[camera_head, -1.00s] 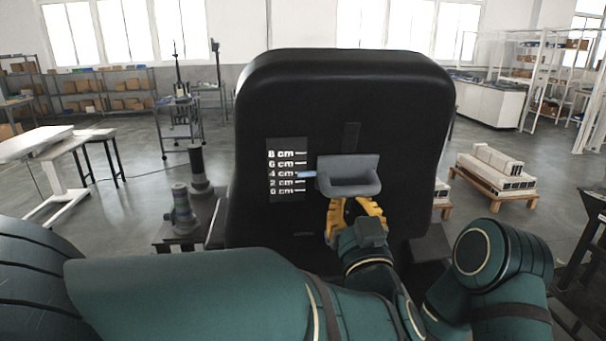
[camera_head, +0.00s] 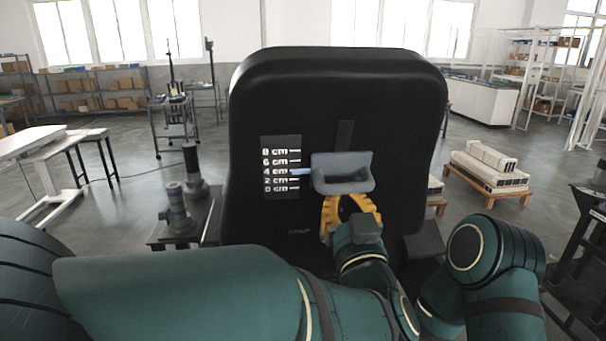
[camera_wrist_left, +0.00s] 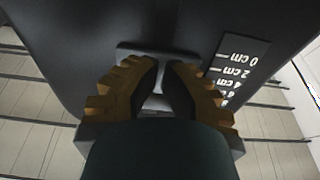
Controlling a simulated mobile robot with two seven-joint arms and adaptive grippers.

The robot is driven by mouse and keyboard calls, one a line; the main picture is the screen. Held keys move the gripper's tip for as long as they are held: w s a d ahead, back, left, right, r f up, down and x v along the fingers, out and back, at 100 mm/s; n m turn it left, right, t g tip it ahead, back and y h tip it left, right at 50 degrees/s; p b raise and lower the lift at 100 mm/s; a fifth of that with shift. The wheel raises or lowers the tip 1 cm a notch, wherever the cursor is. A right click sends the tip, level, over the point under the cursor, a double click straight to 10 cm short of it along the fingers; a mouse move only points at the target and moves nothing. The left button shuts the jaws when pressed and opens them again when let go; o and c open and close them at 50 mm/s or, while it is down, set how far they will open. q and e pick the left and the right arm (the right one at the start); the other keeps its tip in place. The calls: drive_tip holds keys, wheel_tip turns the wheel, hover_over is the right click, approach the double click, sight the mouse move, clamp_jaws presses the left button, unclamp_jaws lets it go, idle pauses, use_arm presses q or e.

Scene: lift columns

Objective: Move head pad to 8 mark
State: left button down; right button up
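The head pad (camera_head: 342,174) is a grey, tray-like piece on the front of a tall black backrest (camera_head: 400,120). A light blue pointer (camera_head: 301,171) at its left side lines up with the 4 cm mark on the scale (camera_head: 281,167), which runs from 0 to 8 cm. My left gripper (camera_head: 350,202), with yellow fingers, is just under the pad. In the left wrist view its fingers (camera_wrist_left: 167,68) are apart, with a narrow gap in front of the pad (camera_wrist_left: 158,50); whether they touch it I cannot tell. My right gripper is not in view.
A dark slot (camera_head: 345,134) runs up the backrest above the pad, clear of objects. A small dark table (camera_head: 165,236) with cylindrical parts stands at left. A pallet with white blocks (camera_head: 484,165) is on the floor at right.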

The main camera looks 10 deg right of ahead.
sight(342, 166)
use_arm(q)
drive_tip(key=shift+s+r+p, duration=0.2)
drive_tip(key=shift+r+p, duration=0.3)
drive_tip(key=shift+r, duration=0.2)
drive_tip(key=shift+s+r+p, duration=0.2)
drive_tip(key=shift+r+p, duration=0.25)
drive_tip(key=shift+r, duration=0.25)
idle(0.9)
drive_tip(key=shift+s+r+p, duration=0.25)
drive_tip(key=shift+r+p, duration=0.25)
drive_tip(key=shift+r, duration=0.25)
idle(0.4)
drive_tip(key=shift+f, duration=0.2)
drive_tip(key=shift+w+f+b, duration=0.25)
drive_tip(key=shift+f+b, duration=0.45)
drive_tip(key=b+v, duration=0.2)
drive_tip(key=v, duration=0.7)
drive_tip(key=shift+r+b, duration=0.15)
drive_tip(key=shift+b, duration=0.15)
idle(0.4)
idle(0.7)
